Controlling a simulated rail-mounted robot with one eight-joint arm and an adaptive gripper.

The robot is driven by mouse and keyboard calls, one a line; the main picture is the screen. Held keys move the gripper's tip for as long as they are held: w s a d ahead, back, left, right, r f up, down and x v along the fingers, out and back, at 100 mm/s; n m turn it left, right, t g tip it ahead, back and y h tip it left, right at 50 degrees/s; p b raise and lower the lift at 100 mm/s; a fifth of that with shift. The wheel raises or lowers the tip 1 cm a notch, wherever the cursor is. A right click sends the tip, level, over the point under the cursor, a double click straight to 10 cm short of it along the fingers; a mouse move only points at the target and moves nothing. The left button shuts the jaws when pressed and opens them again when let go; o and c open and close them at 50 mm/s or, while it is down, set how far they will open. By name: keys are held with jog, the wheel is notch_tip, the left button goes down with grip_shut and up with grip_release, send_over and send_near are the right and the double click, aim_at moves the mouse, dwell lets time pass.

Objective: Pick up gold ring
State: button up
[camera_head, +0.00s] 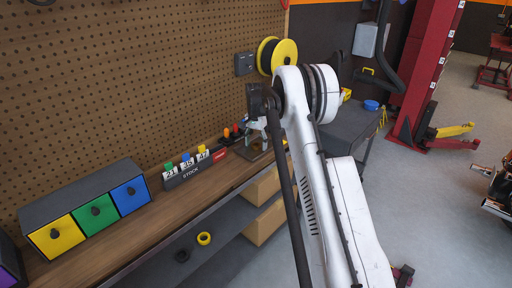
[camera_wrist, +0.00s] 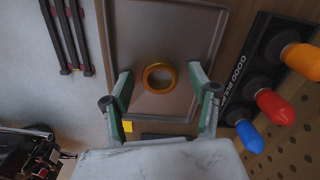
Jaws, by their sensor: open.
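The gold ring (camera_wrist: 147,78) lies flat on a shallow grey-brown tray (camera_wrist: 122,22) in the wrist view. My gripper (camera_wrist: 160,74) is open, with one finger on the left and one on the right of the ring in the picture. Neither finger visibly touches the ring, and the gap in height is hard to tell. In the head view my gripper (camera_head: 254,134) is over the far part of the wooden bench (camera_head: 150,222); the ring cannot be made out there.
A black "GOOD BULBS" holder (camera_wrist: 246,88) with orange, red and blue bulbs stands right of the tray. A stock rack (camera_head: 190,174) and coloured drawers (camera_head: 90,210) stand along the pegboard.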

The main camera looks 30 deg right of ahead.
jog(key=shift+c, duration=0.5)
jog(key=c, duration=1.1)
jog(key=shift+c, duration=0.4)
jog(key=shift+r, duration=0.15)
